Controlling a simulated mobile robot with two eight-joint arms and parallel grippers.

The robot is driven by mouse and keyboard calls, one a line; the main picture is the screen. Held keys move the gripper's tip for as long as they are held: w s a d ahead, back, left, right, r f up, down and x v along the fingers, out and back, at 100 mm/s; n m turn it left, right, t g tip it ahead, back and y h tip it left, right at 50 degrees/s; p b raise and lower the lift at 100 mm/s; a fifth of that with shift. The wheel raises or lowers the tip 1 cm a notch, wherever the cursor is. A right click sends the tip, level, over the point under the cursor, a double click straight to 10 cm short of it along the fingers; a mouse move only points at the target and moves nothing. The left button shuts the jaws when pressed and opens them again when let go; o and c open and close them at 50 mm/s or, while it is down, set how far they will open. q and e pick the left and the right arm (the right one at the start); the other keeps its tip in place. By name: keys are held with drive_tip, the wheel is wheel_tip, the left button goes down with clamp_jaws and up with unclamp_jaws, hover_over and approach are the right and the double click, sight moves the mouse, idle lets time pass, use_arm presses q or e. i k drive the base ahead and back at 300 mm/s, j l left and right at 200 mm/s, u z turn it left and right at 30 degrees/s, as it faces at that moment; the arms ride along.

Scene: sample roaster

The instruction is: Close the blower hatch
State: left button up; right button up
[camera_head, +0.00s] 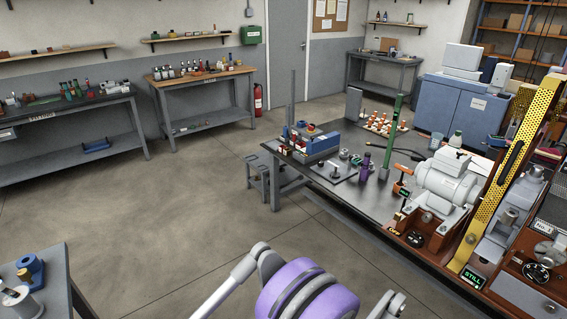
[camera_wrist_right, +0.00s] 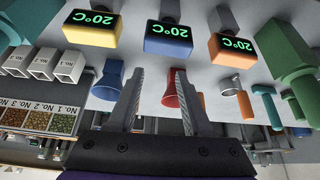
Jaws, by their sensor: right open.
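I cannot make out the blower hatch with certainty in either view. In the head view, a machine with a light grey rounded housing (camera_head: 447,181) stands on the brown bench at the right. A yellow perforated guard (camera_head: 516,150) slants up beside it, and a small display (camera_head: 473,277) reads STILL. My right gripper (camera_wrist_right: 160,75) is open in the right wrist view, with nothing held. A red funnel-shaped piece (camera_wrist_right: 172,90) shows beyond its fingers, close to the right finger in the picture. My left gripper is in neither view.
In the wrist view, yellow (camera_wrist_right: 90,28), blue (camera_wrist_right: 167,34) and orange (camera_wrist_right: 232,46) blocks read 20°C, and bean trays (camera_wrist_right: 40,121) are at left. In the head view, a dark table (camera_head: 345,190) carries small items. The floor (camera_head: 190,210) at centre left is clear.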

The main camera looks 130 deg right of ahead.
sight(488, 250)
drive_tip(key=k+u, duration=0.2)
drive_tip(key=k, duration=0.25)
drive_tip(key=k+j+u, duration=0.2)
drive_tip(key=k, duration=0.25)
drive_tip(key=u, duration=3.65)
drive_tip(key=k+j+u, duration=0.1)
drive_tip(key=u, duration=1.6)
drive_tip(key=k+j+u, duration=0.1)
drive_tip(key=j, duration=0.2)
drive_tip(key=i+u, duration=0.15)
drive_tip(key=u, duration=0.2)
drive_tip(key=i+u, duration=0.15)
drive_tip(key=u, duration=0.2)
drive_tip(key=i+l+u, duration=0.1)
drive_tip(key=u, duration=0.25)
